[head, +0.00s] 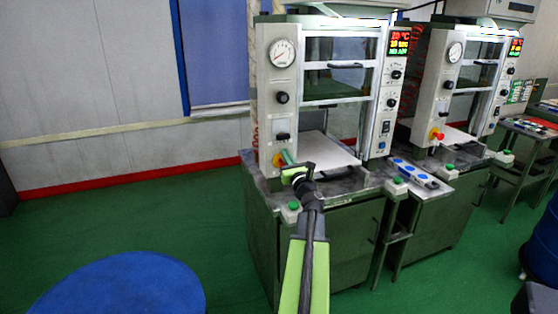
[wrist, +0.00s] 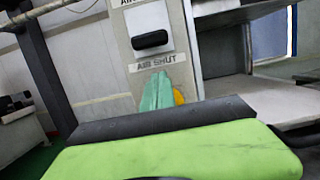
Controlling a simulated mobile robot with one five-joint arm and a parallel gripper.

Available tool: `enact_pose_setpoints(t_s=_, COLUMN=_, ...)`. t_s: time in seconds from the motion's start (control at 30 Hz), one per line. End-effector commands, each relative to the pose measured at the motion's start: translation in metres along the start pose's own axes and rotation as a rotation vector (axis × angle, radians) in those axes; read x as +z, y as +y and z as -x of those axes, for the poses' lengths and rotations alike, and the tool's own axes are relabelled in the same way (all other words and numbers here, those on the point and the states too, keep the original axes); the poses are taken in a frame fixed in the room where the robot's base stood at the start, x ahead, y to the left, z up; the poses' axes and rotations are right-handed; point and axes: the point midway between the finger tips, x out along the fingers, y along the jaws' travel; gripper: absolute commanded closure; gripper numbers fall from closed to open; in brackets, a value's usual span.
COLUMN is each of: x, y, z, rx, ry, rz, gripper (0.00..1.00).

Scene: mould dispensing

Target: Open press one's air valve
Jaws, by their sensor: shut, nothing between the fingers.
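The left press (head: 266,100) stands in front of me with a pale front column. The air valve's black lever (wrist: 150,40) sits on a white plate in the wrist view, between a cut-off "AIR" label above and an "AIR SHUT" label (wrist: 157,63) below. The lever is in the lower half of its plate. It also shows small in the head view (head: 282,137). My gripper (wrist: 158,92) has its teal fingers shut and empty, just below the "AIR SHUT" label and below the lever. In the head view my gripper (head: 287,157) covers part of a yellow fitting (head: 277,160).
A second press (head: 448,85) with a red knob (head: 436,135) stands to the right. Small blue parts (head: 410,168) lie on a bench between them. A blue round drum top (head: 118,287) is at the lower left. Green floor (head: 110,215) is open to the left.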

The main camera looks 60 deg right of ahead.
Motion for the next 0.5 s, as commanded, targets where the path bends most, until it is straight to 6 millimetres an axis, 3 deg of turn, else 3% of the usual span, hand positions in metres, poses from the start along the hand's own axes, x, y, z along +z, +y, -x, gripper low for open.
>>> enact_pose_setpoints(t_s=0.03, x=0.021, y=0.0, z=-0.004, rx=-0.001, ry=0.0, rz=0.0, gripper=1.0)
enact_pose_setpoints(t_s=0.1, x=0.0275, y=0.0009, z=-0.0058, rx=0.001, ry=0.0, rz=0.0, gripper=1.0)
enact_pose_setpoints(t_s=0.5, x=0.0279, y=0.0062, z=-0.0077, rx=0.007, ry=0.0, rz=-0.002, gripper=1.0)
